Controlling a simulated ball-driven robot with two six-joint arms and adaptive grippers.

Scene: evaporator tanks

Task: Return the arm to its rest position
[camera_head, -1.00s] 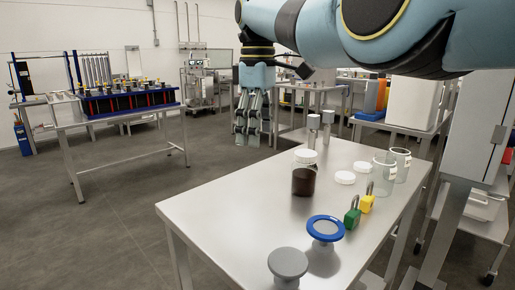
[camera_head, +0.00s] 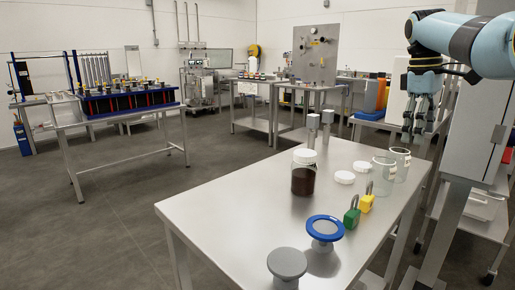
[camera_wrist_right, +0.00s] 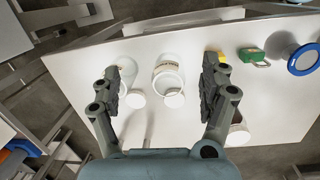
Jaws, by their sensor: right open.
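My right gripper (camera_head: 413,136) hangs fingers down at the upper right of the head view, above and behind the right far corner of the steel table (camera_head: 230,190). In the right wrist view, the same gripper (camera_wrist_right: 163,85) has its two fingers wide apart with nothing held between them. The table, two glass beakers and white lids lie below it. My right arm (camera_head: 470,42) comes in from the right edge. My left gripper shows in no view.
On the table stand a dark-filled jar (camera_head: 303,178), glass beakers (camera_head: 383,168), green (camera_head: 352,216) and yellow (camera_head: 367,203) padlocks, a blue-rimmed disc (camera_head: 325,228) and a grey disc (camera_head: 287,264). A grey cabinet (camera_head: 478,120) is close to the right arm. The floor at left is open.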

